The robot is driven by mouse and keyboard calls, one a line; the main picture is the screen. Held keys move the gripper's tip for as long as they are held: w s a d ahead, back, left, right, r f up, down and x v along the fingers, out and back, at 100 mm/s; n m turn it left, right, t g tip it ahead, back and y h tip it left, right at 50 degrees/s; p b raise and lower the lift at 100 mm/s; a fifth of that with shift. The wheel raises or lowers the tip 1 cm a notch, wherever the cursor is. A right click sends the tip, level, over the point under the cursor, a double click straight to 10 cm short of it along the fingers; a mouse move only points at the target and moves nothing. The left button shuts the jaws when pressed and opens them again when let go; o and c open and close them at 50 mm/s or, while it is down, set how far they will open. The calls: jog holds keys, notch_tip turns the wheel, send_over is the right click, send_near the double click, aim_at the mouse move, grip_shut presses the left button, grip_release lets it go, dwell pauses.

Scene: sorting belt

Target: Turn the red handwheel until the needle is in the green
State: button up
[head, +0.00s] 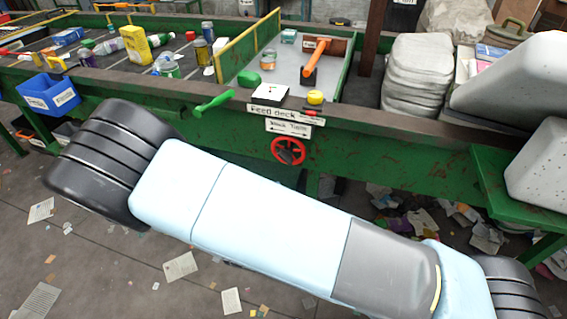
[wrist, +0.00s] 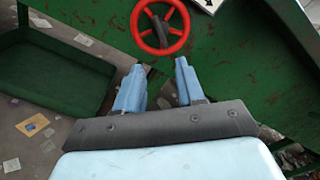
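The red handwheel (head: 288,150) is mounted on the green side of the sorting belt, under two white signs. In the wrist view the red handwheel (wrist: 183,38) is at top centre, with a dark grey bar across its middle. My gripper (wrist: 159,68) is open and empty, its two blue fingers apart and pointing at the lower part of the wheel. A gap seems to remain between fingertips and rim. In the head view my own arm hides the gripper. I cannot make out a gauge, needle or green zone in either view.
The "Feed deck" sign (head: 270,112) and a smaller sign (head: 289,128) sit just above the wheel. A green lever (head: 213,103) sticks out to their left. A blue bin (head: 48,95) hangs at left. A dark green tray (wrist: 60,75) lies left of my fingers.

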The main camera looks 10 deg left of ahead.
aim_at(284, 160)
jog(key=w, duration=0.4)
jog(key=w+n, duration=0.1)
jog(key=w, duration=0.4)
jog(key=w+d+n, duration=0.1)
jog(key=w, duration=0.3)
jog(key=shift+w, duration=0.3)
jog(key=shift+c, duration=0.4)
grip_shut()
